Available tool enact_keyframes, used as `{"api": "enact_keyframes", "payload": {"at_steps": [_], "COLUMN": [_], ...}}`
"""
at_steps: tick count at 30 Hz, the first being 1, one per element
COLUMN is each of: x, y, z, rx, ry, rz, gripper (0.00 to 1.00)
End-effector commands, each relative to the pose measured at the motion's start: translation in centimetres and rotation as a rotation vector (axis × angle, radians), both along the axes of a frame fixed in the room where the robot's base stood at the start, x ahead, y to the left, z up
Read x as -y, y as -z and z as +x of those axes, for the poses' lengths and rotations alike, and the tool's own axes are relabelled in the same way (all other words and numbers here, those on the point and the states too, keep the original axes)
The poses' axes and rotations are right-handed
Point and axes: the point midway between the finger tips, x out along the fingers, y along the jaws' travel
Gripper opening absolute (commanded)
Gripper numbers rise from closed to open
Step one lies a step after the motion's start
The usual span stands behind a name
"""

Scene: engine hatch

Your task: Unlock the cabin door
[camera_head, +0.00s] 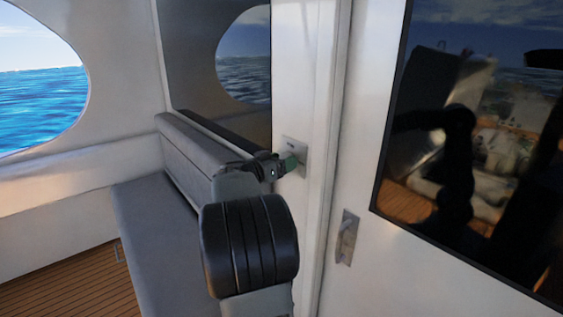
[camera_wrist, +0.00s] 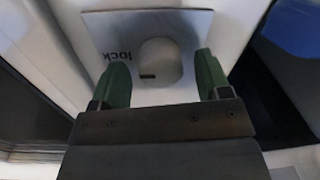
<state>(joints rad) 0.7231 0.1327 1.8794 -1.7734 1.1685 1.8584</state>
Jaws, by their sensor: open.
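A metal lock plate (camera_head: 293,147) is mounted on the white door frame left of the cabin door. In the wrist view the plate (camera_wrist: 185,30) carries the word "lock" and a round knob (camera_wrist: 160,62) with a dark slot mark. My gripper (camera_wrist: 160,75) is open, its two green fingers on either side of the knob. I cannot tell whether the fingers touch it. In the head view my gripper (camera_head: 291,163) is at the plate and hides most of the knob. The cabin door (camera_head: 390,260) is white with a dark window, and a metal handle (camera_head: 346,238) sits near its left edge.
A grey bench seat (camera_head: 145,230) with a backrest (camera_head: 190,160) runs along the left, beside my arm. An oval window (camera_head: 40,75) shows the sea. The wooden floor (camera_head: 70,285) is clear at the lower left. The dark door window (camera_head: 480,130) reflects my arm.

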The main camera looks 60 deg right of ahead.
Motion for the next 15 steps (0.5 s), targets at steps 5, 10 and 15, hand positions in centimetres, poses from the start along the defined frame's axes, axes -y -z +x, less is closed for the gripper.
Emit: {"api": "enact_keyframes", "payload": {"at_steps": [5,10,15], "x": [-0.03,-0.04,-0.04], "y": [-0.01,-0.01,-0.01], "z": [0.02,0.02,0.01], "rx": [0.0,0.0,0.0], "ry": [0.0,0.0,0.0], "rz": [0.0,0.0,0.0], "gripper": [0.57,0.41,0.24]}}
